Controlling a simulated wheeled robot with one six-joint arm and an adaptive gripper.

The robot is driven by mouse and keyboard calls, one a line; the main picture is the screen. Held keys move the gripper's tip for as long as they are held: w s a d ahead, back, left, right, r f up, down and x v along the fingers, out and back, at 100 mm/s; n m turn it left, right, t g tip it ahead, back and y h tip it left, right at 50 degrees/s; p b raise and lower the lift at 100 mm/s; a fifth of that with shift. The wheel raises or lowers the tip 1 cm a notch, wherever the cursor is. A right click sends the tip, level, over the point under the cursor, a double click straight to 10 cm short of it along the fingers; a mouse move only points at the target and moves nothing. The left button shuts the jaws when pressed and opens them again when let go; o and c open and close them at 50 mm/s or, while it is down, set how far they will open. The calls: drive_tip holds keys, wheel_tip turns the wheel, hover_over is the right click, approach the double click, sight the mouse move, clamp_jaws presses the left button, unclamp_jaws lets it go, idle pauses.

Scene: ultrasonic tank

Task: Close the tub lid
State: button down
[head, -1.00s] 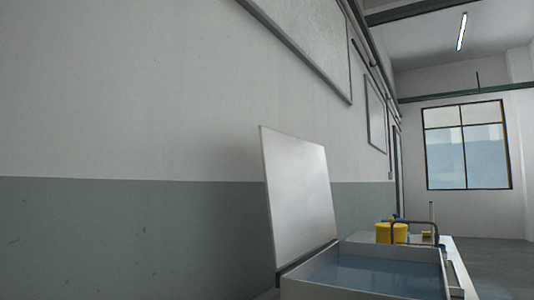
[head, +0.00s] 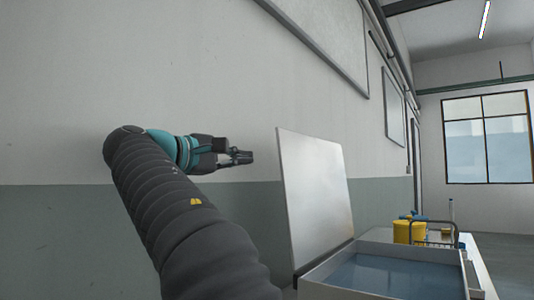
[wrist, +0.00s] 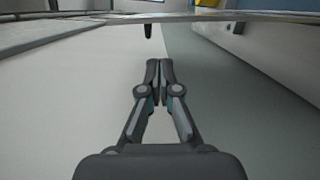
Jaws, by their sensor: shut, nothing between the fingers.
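The tub lid (head: 316,200) is a flat pale grey panel standing nearly upright, open, along the left edge of the tub in the head view. The tub (head: 385,289) is a grey rectangular tank with an open top and bluish liquid (head: 385,272) in it. My gripper (head: 250,157) is left of the lid at the height of its upper part, with fingers pointing right at it. A gap shows between them in the picture; the depth is unclear. In the wrist view my gripper (wrist: 164,66) is shut and empty.
A yellow container (head: 408,232) and a wire basket (head: 436,240) stand beyond the tub. The wall (head: 60,150) runs along the left, with a framed board (head: 325,30) on it. The space above the tub looks clear.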

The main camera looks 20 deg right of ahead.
drive_tip(key=r+x, duration=0.1)
drive_tip(key=x, duration=0.8)
drive_tip(key=shift+d+r, duration=0.2)
drive_tip(key=shift+d, duration=0.1)
drive_tip(key=shift+s, duration=0.15)
